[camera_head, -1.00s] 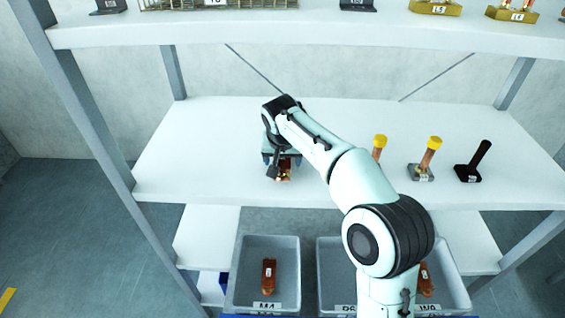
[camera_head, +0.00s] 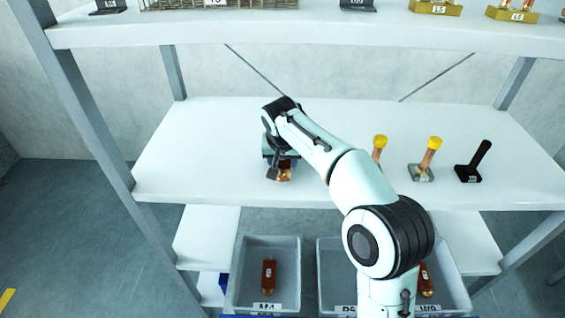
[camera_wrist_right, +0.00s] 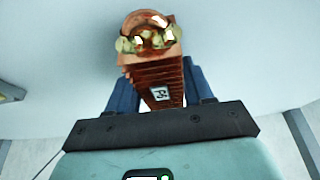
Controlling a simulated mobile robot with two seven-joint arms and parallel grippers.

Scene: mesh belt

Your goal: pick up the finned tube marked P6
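The finned tube (camera_wrist_right: 152,75) is copper-coloured, with stacked fins, a shiny rounded end and a small white label that seems to read P6, though it is turned and small. In the head view the tube (camera_head: 284,175) shows partly, at the front of the middle shelf, mostly hidden by my right gripper (camera_head: 280,166). In the right wrist view the blue fingers of my right gripper (camera_wrist_right: 163,88) lie against both sides of the tube, closed on it. I cannot tell whether the tube touches the shelf. My left gripper is not in view.
The middle shelf (camera_head: 200,150) holds two yellow-capped pieces (camera_head: 430,152) (camera_head: 379,146) and a black piece (camera_head: 474,164) to the right. Below are grey bins, one marked M4 (camera_head: 245,245). The upper shelf (camera_head: 250,28) overhangs behind. The shelf's left part is clear.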

